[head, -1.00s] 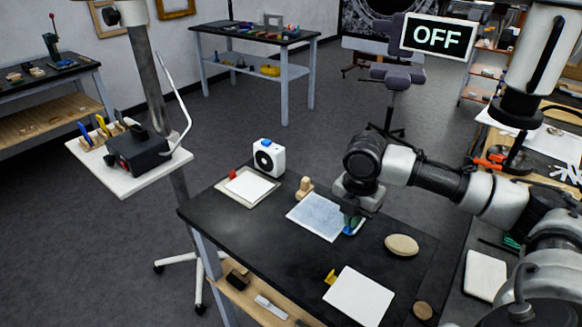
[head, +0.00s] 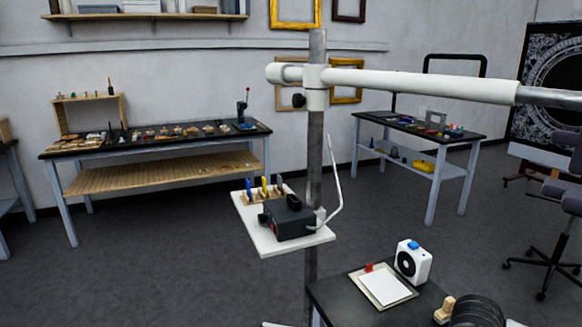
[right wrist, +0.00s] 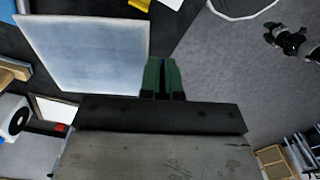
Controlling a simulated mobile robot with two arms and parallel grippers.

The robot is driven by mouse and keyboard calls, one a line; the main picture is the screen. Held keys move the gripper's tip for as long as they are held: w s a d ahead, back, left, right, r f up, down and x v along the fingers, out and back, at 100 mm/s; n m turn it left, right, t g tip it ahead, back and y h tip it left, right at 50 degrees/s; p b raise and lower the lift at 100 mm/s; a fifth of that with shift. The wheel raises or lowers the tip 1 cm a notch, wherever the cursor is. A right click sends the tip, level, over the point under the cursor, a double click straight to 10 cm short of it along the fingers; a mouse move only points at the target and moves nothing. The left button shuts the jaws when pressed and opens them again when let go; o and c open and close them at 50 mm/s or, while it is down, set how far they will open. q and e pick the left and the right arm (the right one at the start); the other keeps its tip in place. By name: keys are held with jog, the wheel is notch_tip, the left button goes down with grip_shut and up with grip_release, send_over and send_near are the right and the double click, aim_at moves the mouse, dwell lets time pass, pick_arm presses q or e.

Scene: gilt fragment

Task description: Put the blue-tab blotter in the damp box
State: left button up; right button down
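In the right wrist view a pale blue-white sheet, the blotter (right wrist: 85,50), lies at the left, its right edge beside my right gripper's fingers. My right gripper (right wrist: 163,72) has green fingers close together, with a thin dark-blue strip between them that looks like the blue tab. The strip's join to the sheet is hidden by the fingers. The head view is turned away from the blotter and the right gripper. I cannot make out a damp box in these views.
A red-tabbed white sheet (head: 386,286) and a white device with a black round face (head: 413,262) are on the dark table (head: 340,305). A post (head: 315,130) with a small white shelf (head: 270,245) stands left of it. Benches line the wall, with open floor between.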

jog(key=s+a+m, duration=0.2)
jog(key=a+m, duration=0.4)
jog(key=m, duration=0.2)
jog(key=shift+a+m, duration=0.4)
jog(key=shift+s, duration=0.15)
dwell(0.5)
jog(key=w+d+r+n+p, duration=0.1)
jog(key=d+n, duration=0.1)
jog(key=d, duration=0.4)
jog(key=w+d+r+n+p, duration=0.1)
jog(key=d+r+n, duration=0.1)
jog(key=d, duration=0.5)
jog(key=shift+n, duration=0.3)
jog(key=w+a+f, duration=0.2)
jog(key=w, duration=0.1)
jog(key=w+a+f, duration=0.1)
jog(key=w+f, duration=0.1)
jog(key=w, duration=0.1)
jog(key=w+a+f, duration=0.2)
jog(key=w+f, duration=0.1)
jog(key=shift+w+a+p, duration=0.25)
jog(key=shift+a+p, duration=0.05)
jog(key=shift+p, duration=0.1)
jog(key=shift+w+f, duration=0.1)
jog(key=shift+f, duration=2.1)
